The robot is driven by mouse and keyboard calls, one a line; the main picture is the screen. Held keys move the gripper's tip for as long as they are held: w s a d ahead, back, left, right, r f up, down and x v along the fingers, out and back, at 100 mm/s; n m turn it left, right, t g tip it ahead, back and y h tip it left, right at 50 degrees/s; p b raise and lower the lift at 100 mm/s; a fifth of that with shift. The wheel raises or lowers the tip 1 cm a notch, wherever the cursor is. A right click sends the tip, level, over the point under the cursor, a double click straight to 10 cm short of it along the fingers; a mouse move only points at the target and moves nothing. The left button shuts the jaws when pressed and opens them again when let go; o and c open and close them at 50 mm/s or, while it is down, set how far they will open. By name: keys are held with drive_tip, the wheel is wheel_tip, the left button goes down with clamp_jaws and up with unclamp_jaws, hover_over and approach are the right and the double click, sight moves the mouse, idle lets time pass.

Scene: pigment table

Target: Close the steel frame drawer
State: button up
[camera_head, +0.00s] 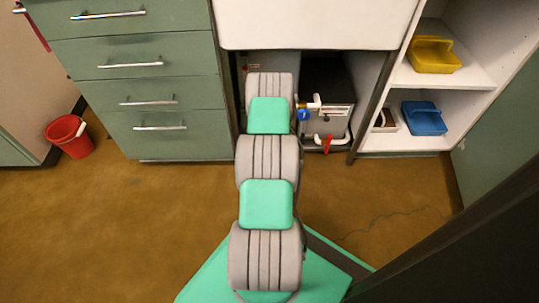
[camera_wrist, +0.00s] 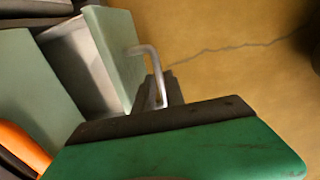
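In the wrist view a drawer with a pale green front (camera_wrist: 118,50) and a bent steel handle (camera_wrist: 153,65) stands out, with light grey inner sides behind the front. I take it for the steel frame drawer. My gripper (camera_wrist: 160,92) is beside the handle; its dark finger parts overlap the handle's lower end, and I cannot tell whether they touch or grip it. The green housing below hides the rest. In the head view my arm reaches in under the white counter, and the gripper and this drawer are hidden there.
A green drawer cabinet (camera_head: 155,85) with several bar handles stands left, its drawers looking flush. The white counter (camera_head: 315,25) overhangs my arm. A dark box (camera_head: 330,95) sits under it. A red bucket (camera_head: 70,136) stands left.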

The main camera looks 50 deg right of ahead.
drive_tip(key=o, duration=0.3)
drive_tip(key=shift+o, duration=0.2)
wheel_tip(320, 180, up, 8)
drive_tip(key=s+a+p, duration=0.1)
drive_tip(key=p, duration=0.2)
drive_tip(key=shift+f+p, duration=0.15)
drive_tip(key=shift+p, duration=0.15)
